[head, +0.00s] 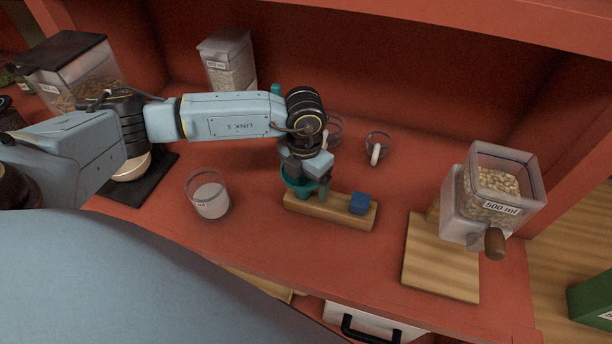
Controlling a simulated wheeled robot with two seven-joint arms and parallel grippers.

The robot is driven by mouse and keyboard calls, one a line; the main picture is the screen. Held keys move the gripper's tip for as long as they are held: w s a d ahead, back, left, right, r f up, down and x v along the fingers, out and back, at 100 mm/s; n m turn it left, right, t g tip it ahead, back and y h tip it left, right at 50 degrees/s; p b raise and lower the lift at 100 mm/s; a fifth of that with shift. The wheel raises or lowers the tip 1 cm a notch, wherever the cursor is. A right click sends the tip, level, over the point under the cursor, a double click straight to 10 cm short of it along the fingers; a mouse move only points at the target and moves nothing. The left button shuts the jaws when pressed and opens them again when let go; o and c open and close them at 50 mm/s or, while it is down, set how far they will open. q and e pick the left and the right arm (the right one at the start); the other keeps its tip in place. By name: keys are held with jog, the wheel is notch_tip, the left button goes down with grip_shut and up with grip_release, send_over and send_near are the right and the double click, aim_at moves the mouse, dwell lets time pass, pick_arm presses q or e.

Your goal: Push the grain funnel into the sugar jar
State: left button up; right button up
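A teal funnel (294,182) is at the left end of a small wooden rack (338,212), partly hidden by my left gripper. My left gripper (312,185) points down over the rack, its fingers at the funnel. I cannot tell whether they have closed on its rim. A clear glass jar (211,201) with white contents, apparently the sugar jar, stands upright and open to the left of the rack. No funnel is in its mouth. My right gripper is not in view.
A blue block-like piece (361,203) sits at the rack's right end. A grain dispenser (490,205) stands at right by a wooden board (440,262). A glass cup (377,146) and a tall canister (228,62) are behind. The counter between jar and rack is clear.

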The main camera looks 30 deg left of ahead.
pick_arm(q)
jog(key=shift+r+p, duration=1.7)
jog(key=shift+r, duration=0.95)
